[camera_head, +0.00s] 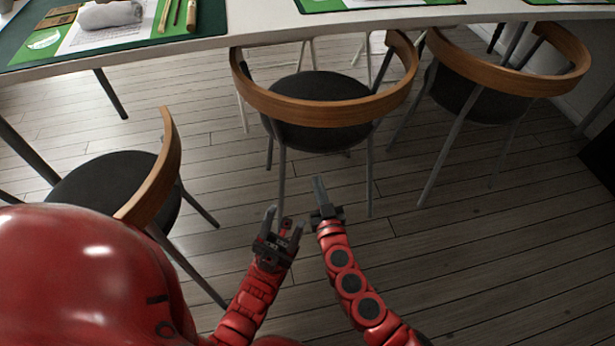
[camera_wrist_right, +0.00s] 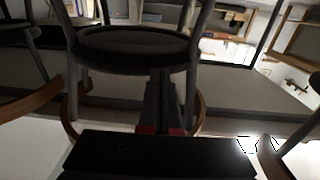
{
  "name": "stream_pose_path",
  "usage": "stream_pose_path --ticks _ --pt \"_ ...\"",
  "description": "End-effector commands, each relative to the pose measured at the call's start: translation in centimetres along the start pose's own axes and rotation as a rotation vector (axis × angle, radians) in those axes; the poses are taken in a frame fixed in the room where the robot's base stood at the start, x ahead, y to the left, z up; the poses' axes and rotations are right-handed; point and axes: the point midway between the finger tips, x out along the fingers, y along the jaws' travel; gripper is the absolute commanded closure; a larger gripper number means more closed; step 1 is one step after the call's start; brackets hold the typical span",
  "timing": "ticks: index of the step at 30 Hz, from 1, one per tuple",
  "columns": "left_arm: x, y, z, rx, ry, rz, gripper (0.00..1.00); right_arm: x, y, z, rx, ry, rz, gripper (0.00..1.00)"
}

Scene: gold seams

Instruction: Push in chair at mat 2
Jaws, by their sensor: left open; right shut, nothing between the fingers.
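Three chairs with dark seats and curved wooden backrests stand around the white table (camera_head: 235,38). The middle chair (camera_head: 318,85) faces the table, with its backrest toward me and close to the table edge. The green mats are one at left (camera_head: 150,38), one at top middle (camera_head: 310,5) and one at top right; no number is readable. My right gripper (camera_head: 319,182) is shut and empty, low in front of the middle chair's legs. In the right wrist view, its fingers (camera_wrist_right: 165,95) point toward a dark seat (camera_wrist_right: 135,45). My left gripper (camera_head: 284,220) is open and empty, lower and left; contact is not visible.
Another chair (camera_head: 120,185) stands at left beside my red body, turned sideways. A third chair (camera_head: 500,85) stands at right by the table. The left mat holds a paper, a grey bundle and wooden tools. Plank floor (camera_head: 480,240) is clear at lower right; a dark object (camera_head: 600,155) stands at the right edge.

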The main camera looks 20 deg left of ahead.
Motion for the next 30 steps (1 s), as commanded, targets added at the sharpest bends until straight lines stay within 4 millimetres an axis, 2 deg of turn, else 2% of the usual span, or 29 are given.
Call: stream_pose_path --ticks 3,7,20,23,26,28,30 --pt "-0.2 0.0 0.0 0.000 -0.001 0.000 0.50 -2.1 0.0 0.2 0.001 -0.002 -0.001 1.00" --pt "-0.3 0.1 0.0 0.000 0.000 0.000 0.50 -3.5 0.0 0.1 0.000 0.001 0.000 1.00" --pt "-0.5 -0.1 0.0 0.005 0.000 -0.013 0.50 -3.9 0.0 0.4 -0.006 -0.012 -0.013 1.00" --pt "-0.4 -0.2 -0.1 0.005 0.001 -0.014 0.50 -4.5 0.0 2.2 -0.027 -0.053 -0.082 1.00" --pt "-0.2 -0.3 -0.1 0.007 0.001 -0.017 0.50 -5.8 -0.3 3.6 -0.045 -0.067 -0.203 1.00" --pt "-0.1 -0.3 -0.1 0.008 0.001 -0.021 0.50 -7.3 -0.7 3.2 -0.046 -0.020 -0.298 1.00" --pt "0.0 -0.4 -0.2 0.009 0.001 -0.024 0.50 -8.9 -0.6 1.4 -0.044 0.079 -0.366 1.00"
